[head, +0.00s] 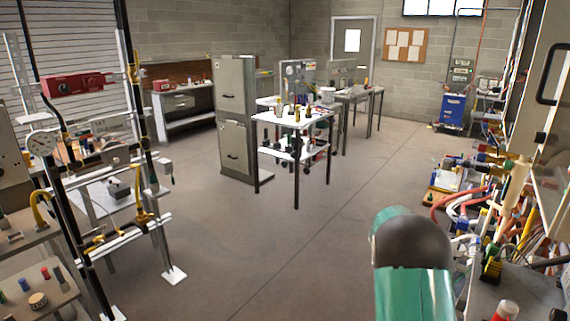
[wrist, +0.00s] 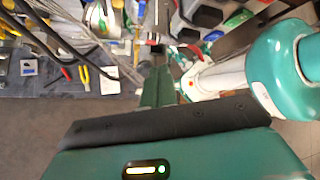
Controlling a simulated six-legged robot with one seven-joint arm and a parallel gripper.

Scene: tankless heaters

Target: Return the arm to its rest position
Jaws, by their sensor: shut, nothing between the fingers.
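My gripper is not seen in the head view. In the wrist view, my gripper (wrist: 156,62) points up the picture from behind a dark bar, with its narrow fingers together and nothing seen between them. The green housing with a small lit indicator fills the bottom of that view, and another green and white part of my arm is at the right.
A cluttered bench with hoses (head: 475,200) runs along the right, close to my arm. A grey cabinet (head: 235,110) and a white table (head: 290,150) stand mid-room. The floor (head: 300,250) between is clear. Pliers (wrist: 84,78) lie at the left.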

